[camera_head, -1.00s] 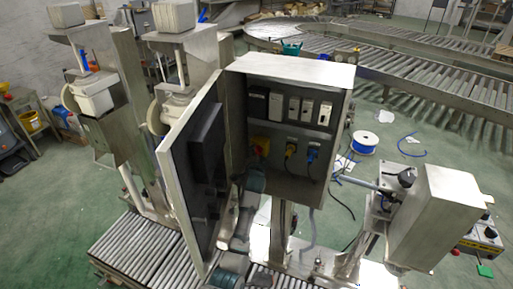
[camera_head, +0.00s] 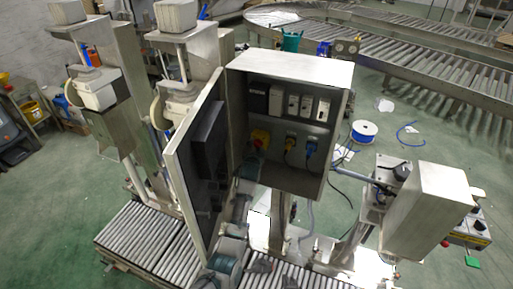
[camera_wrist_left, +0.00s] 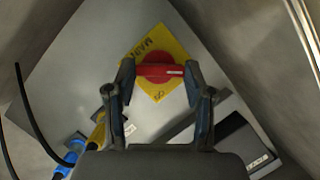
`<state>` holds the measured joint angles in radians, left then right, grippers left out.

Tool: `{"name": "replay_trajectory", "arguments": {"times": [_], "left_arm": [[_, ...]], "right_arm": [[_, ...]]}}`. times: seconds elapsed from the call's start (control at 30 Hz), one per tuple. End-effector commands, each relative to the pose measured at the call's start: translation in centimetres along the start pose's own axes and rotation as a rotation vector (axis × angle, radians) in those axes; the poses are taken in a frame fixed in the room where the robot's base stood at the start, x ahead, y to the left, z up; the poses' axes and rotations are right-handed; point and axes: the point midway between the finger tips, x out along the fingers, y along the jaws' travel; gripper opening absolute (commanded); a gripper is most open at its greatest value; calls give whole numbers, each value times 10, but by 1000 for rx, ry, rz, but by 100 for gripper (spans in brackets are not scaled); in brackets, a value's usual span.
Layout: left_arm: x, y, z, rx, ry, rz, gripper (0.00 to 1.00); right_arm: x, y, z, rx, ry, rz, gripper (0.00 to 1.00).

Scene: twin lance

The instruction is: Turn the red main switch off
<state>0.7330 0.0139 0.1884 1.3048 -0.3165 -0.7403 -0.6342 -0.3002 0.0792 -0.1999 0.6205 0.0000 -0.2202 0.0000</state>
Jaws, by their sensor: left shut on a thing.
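The red main switch (camera_wrist_left: 158,70) shows in the left wrist view as a red knob with a bar handle on a yellow plate (camera_wrist_left: 150,92). The bar lies level across that picture, while the plate is tilted like a diamond. My left gripper (camera_wrist_left: 159,72) has one finger at each end of the bar and is shut on it. In the head view the yellow plate (camera_head: 261,135) is at the left inside the open cabinet. My left gripper (camera_head: 255,148) is small there and partly hidden by the door. Dark shapes at the bottom edge may be my right gripper; they are unclear.
The cabinet door (camera_head: 196,165) stands open on the left, close to my left arm. Yellow (camera_head: 290,145) and blue (camera_head: 311,148) plugs with cables sit right of the switch. A roller conveyor (camera_head: 150,245) runs below. A machine head (camera_head: 428,210) stands at right.

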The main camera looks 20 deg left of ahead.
Motion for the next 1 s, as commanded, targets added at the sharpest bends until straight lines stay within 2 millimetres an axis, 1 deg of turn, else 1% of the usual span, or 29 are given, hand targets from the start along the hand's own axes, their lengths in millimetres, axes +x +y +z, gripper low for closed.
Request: {"name": "replay_trajectory", "arguments": {"times": [0.03,0.07,0.1,0.17,0.2,0.5,0.63,0.77,1.0], "left_arm": [[2,8,7,-1,-15,16,18],[2,8,7,-1,-15,16,18],[2,8,7,-1,-15,16,60],[1,8,7,0,-15,15,75],[1,7,7,0,-14,14,78],[-1,3,3,0,-6,6,78],[-10,2,3,1,-4,4,78],[-31,3,3,0,-4,5,78],[-81,4,3,-1,-5,7,78]], "right_arm": [[0,0,0,0,0,0,40],[0,0,0,0,0,0,40],[0,0,0,0,0,0,40],[0,0,0,0,0,0,40],[0,0,0,0,0,0,40],[0,3,1,-2,0,3,40],[0,2,1,-1,1,3,40],[0,1,1,-1,1,2,40],[0,1,1,-1,1,1,40]]}}
